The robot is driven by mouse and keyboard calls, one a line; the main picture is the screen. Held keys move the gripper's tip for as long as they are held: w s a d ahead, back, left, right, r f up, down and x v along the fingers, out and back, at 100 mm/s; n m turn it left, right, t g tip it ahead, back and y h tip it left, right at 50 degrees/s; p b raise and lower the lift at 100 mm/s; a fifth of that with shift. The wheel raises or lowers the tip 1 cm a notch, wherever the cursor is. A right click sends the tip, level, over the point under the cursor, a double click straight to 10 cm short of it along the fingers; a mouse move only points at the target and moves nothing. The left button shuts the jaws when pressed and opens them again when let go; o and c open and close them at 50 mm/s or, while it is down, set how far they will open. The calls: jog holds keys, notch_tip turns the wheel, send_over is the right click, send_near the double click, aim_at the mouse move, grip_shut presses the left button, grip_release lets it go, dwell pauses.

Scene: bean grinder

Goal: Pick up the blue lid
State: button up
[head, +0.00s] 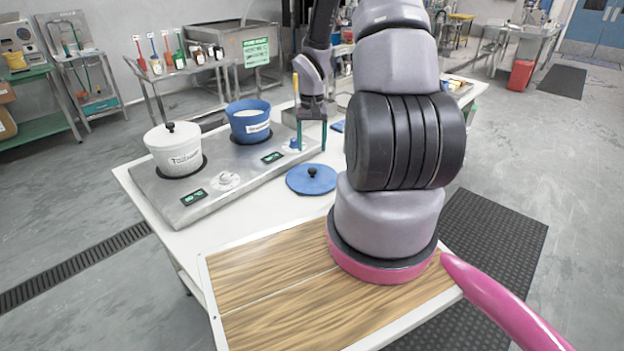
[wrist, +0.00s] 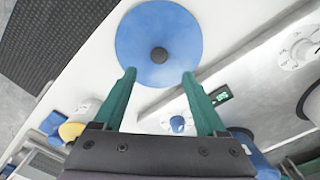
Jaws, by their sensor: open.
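The blue lid (head: 300,180) is a flat round disc with a black knob (head: 312,171). My gripper (head: 312,134) is above the table, behind the lid in the head view. Its two green fingers (wrist: 160,76) are apart with nothing between them.
A grey unit (head: 225,200) holds a white lidded pot (head: 173,155) and a blue pot (head: 247,128) behind and left of the lid. A yellow-handled tool (head: 296,92) stands by my gripper. The white table (head: 270,216) is clear in front of the lid.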

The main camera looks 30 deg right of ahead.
aim_at(312, 169)
notch_tip(312, 169, down, 9)
jog(key=shift+d+r, duration=0.1)
jog(key=shift+r, duration=0.05)
grip_shut()
dwell(0.4)
